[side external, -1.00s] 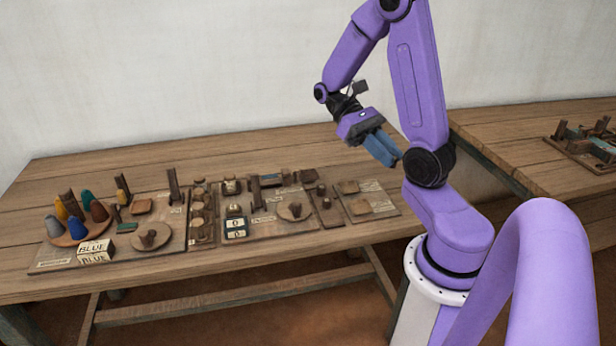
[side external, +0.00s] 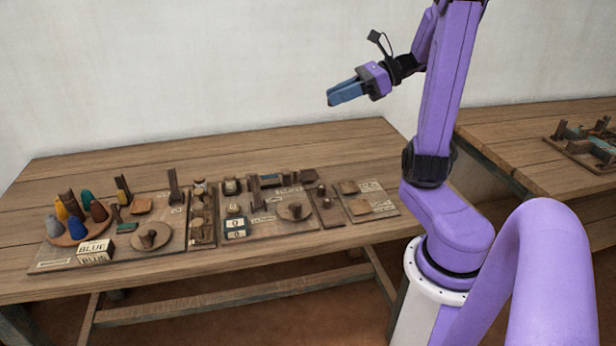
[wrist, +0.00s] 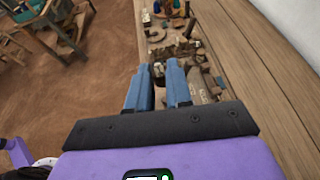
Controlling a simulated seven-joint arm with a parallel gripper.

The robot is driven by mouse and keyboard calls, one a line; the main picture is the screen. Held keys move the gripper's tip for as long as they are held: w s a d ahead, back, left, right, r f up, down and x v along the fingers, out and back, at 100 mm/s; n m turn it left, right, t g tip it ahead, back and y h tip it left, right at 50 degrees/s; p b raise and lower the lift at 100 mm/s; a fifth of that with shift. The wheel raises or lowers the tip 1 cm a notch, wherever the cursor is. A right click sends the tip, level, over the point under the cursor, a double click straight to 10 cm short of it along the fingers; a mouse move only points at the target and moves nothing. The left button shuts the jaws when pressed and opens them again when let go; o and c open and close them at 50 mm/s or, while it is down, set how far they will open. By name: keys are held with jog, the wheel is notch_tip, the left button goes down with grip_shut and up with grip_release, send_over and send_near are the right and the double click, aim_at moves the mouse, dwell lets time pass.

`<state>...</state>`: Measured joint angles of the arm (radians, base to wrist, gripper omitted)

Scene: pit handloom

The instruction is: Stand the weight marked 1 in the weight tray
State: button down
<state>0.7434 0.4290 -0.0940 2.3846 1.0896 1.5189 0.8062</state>
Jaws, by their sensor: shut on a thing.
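My gripper (side external: 345,93) is raised high above the back right of the table in the side external view, fingers pointing left. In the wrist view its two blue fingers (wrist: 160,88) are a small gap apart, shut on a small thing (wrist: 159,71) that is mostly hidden. I cannot read a mark on it or tell for sure that it is the weight. A narrow wooden tray (side external: 202,240), which looks like the weight tray, lies mid-table with several round pieces in a row. Small pale-topped pieces (side external: 231,186) stand just right of it; their marks are too small to read.
On the left board (side external: 60,265) are several coloured cones, a BLUE block (side external: 96,249) and a knobbed disc (side external: 151,238). Right of the tray are 0 cards (side external: 235,227) and another knobbed disc (side external: 295,212). The table's back strip (side external: 270,145) is clear.

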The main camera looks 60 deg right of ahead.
jog(key=d+r+m+t+h, duration=0.1)
jog(key=d+m+h, duration=0.1)
jog(key=d, duration=0.1)
send_over(314, 176)
jog(key=f, duration=2.7)
jog(key=shift+s+a, duration=0.25)
jog(key=shift+w+d+f, duration=0.15)
jog(key=shift+w+f, duration=0.1)
jog(key=shift+f, duration=1.7)
